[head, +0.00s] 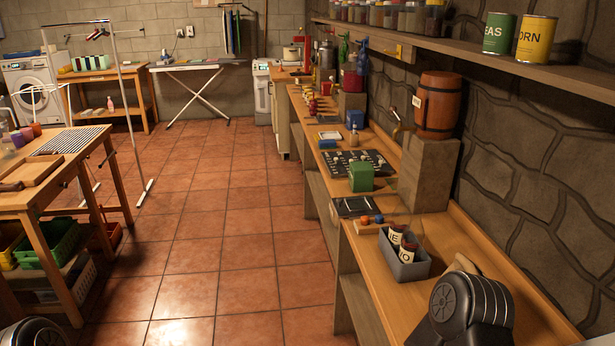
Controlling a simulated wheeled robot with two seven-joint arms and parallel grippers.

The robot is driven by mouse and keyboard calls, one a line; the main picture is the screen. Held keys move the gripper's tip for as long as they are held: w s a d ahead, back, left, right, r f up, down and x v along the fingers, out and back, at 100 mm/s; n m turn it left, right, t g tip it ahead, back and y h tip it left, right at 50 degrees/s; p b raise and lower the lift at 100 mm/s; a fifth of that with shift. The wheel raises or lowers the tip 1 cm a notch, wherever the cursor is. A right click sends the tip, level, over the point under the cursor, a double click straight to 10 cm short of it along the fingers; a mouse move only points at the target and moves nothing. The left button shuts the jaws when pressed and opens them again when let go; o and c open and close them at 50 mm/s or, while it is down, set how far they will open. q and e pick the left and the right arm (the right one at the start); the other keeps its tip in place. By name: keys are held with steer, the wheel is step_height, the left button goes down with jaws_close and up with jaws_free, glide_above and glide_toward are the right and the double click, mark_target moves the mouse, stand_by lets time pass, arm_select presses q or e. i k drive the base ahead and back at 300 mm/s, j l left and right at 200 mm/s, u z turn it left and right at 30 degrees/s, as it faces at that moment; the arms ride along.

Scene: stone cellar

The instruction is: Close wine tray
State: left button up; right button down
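I cannot make out anything that is clearly a wine tray. A wooden barrel (438,106) with dark hoops and a small label stands on a grey block (430,172) on the right-hand counter. A tap or handle sticks out at its left. A small open grey bin (416,272) on the near counter holds two dark jars (398,234) with pale labels. Black rounded parts of my arms show at the bottom right and bottom left corners. Neither gripper shows.
The long wooden counter (385,308) runs along the right wall, with a green box (361,177) and dark panels on it. A shelf (510,62) with cans hangs above. A wooden table (30,202) stands at left. The tiled floor (225,225) between is clear.

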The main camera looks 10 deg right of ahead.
mark_target(346, 206)
steer(key=i+l+u, duration=0.1)
steer(key=i+u, duration=0.2)
steer(key=i, duration=0.25)
steer(key=i+l+u, duration=0.3)
steer(key=i, duration=0.25)
